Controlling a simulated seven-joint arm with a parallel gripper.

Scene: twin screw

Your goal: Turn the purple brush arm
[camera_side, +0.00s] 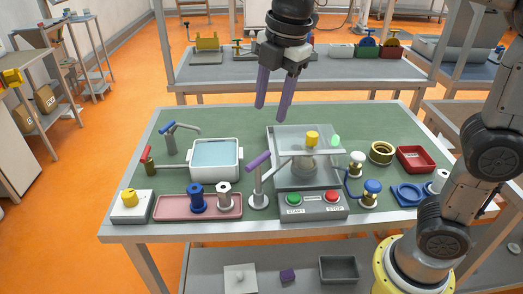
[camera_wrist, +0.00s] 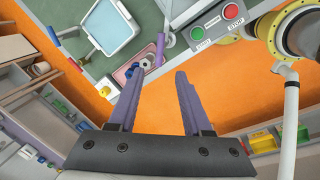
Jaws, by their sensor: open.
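The purple brush arm (camera_side: 258,161) shows in the side view as a short purple handle, tilted up to the right, at the top of a grey post (camera_side: 258,188). A thin grey bar runs from near the post toward the clear-covered station on its right. In the wrist view a purple bar (camera_wrist: 160,48) shows beyond the fingertips. My gripper (camera_side: 272,113) is open and empty, pointing down above the back of the table, higher than the handle and apart from it. Its two purple fingers also show in the wrist view (camera_wrist: 159,76).
A clear-covered station (camera_side: 279,143) stands right of the post, with a button box (camera_side: 313,205) in front. A white water basin (camera_side: 214,174) and a pink tray (camera_side: 170,207) with spools stand left. A red tray (camera_side: 415,160) is at right. Green table top (camera_side: 240,122) is bare at the back.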

